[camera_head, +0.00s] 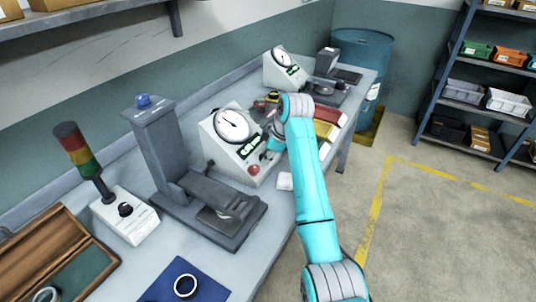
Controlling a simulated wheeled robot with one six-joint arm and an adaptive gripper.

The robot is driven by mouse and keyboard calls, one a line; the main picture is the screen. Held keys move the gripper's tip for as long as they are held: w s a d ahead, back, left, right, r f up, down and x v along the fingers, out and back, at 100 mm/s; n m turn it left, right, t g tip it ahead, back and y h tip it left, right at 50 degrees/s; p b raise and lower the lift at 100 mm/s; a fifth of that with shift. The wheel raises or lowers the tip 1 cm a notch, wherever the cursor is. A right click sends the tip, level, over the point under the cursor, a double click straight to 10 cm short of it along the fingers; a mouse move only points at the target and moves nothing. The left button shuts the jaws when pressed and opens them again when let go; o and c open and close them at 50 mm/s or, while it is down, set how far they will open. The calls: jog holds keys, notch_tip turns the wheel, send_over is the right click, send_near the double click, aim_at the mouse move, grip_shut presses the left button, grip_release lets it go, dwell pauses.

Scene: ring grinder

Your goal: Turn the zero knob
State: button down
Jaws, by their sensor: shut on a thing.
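The near dial gauge box (208,141) stands on the bench in the middle of the view, with a round white dial (233,125) and a small green display below it. My gripper (269,143) is at the right side of this box, close against its front face. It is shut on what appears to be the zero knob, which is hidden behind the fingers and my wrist. A red button (254,170) shows at the lower front of the box, below my gripper and apart from it.
A grey measuring stand (158,150) with a blue top button is left of the box. A signal tower (80,150), wooden case (45,255) and ring on a blue mat (218,283) are nearer. A second gauge box (272,72) and red and yellow bins (326,122) are beyond.

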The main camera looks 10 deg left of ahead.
jog(key=c, duration=0.9)
grip_release()
jog(key=v, duration=1.2)
